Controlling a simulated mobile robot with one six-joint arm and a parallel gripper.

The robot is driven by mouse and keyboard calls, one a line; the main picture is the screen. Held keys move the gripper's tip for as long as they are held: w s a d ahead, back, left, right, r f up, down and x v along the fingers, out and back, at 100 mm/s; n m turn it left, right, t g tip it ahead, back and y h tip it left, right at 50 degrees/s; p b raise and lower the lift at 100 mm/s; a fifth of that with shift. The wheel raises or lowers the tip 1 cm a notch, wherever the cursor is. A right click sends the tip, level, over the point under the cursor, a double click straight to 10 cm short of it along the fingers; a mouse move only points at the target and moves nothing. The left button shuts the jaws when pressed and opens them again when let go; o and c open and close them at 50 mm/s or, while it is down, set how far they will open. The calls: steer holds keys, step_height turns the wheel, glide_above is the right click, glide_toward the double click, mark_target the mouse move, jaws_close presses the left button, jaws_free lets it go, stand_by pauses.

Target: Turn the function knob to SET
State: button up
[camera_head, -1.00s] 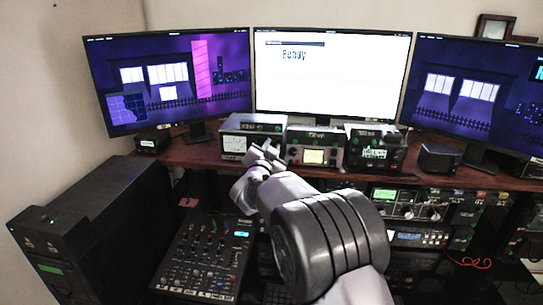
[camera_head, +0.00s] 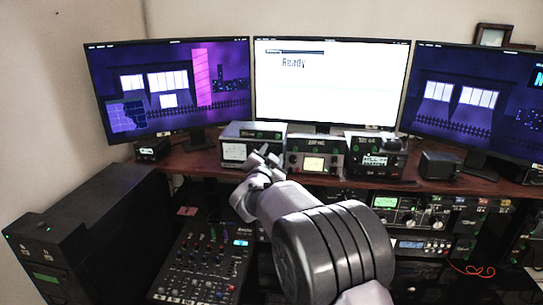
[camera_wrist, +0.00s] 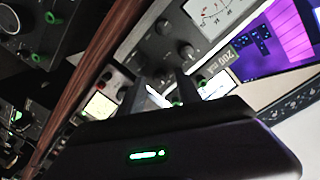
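Three small tuner boxes stand side by side on the wooden shelf: a left box with a white meter (camera_head: 234,151), a middle box with a lit yellowish display (camera_head: 314,163), and a dark right box (camera_head: 376,160). I cannot read which knob is the function knob. My gripper (camera_head: 264,158) is in front of the left and middle boxes, its fingers apart with nothing seen between them. In the wrist view, dark knobs (camera_wrist: 187,52) show on the meter box's tilted face. The middle box's display (camera_wrist: 99,105) is lower left there. The gripper body hides part of the boxes.
Three monitors stand behind the boxes, the centre one (camera_head: 330,85) white with "Ready". A small dark speaker (camera_head: 438,165) is to the right. A mixer (camera_head: 203,262) and rack units (camera_head: 412,212) lie below the shelf edge. A black case (camera_head: 95,225) is at left.

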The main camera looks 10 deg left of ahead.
steer(key=s+a+p, duration=0.1)
steer(key=s, duration=1.6)
steer(key=shift+s+a+r, duration=0.15)
steer(key=shift+s+r, duration=0.05)
steer(key=shift+r, duration=0.1)
steer(key=s+d+r+n+g+y, duration=0.2)
steer(key=s+d+r+g+y, duration=0.2)
steer(key=s+d, duration=0.4)
steer(key=s+d+f+g, duration=0.2)
steer(key=s+d+f, duration=0.1)
steer(key=s, duration=0.5)
steer(key=s+d+f+g, duration=0.3)
steer(key=s+d, duration=0.1)
steer(key=s, duration=0.5)
steer(key=s+d+f+n+g, duration=0.1)
steer(key=s+d+f+g, duration=0.1)
steer(key=s, duration=0.6)
steer(key=d+f, duration=0.1)
steer(key=d, duration=0.1)
steer(key=shift+s+d+f+g+h, duration=0.2)
steer(key=shift+d+f+g+h, duration=0.1)
steer(key=shift+d+g+h, duration=0.1)
